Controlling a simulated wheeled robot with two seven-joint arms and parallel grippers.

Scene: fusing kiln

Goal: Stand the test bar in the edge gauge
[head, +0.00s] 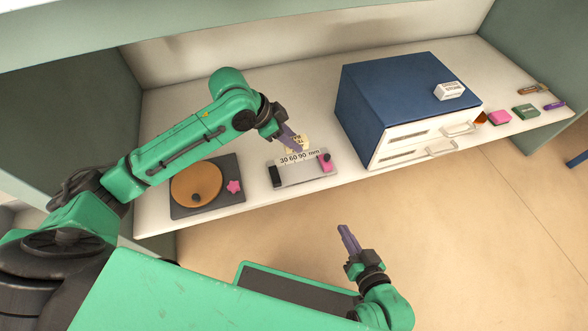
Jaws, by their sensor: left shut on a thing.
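The edge gauge (304,171) lies on the bench near its front edge. It is a grey plate with a white scale marked 30 60 90 mm, a dark block at its left end and a pink block at its right end. My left gripper (297,145) is just behind and above the scale, shut on the cream test bar (304,141). The fingers and the scale hide part of the bar, and I cannot tell whether it touches the gauge. My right gripper (347,235) hangs in front of the bench, away from everything; its fingers look close together.
A blue cabinet (400,90) with white drawers stands right, a small white box (449,91) on top. Several small coloured blocks lie at the far right.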

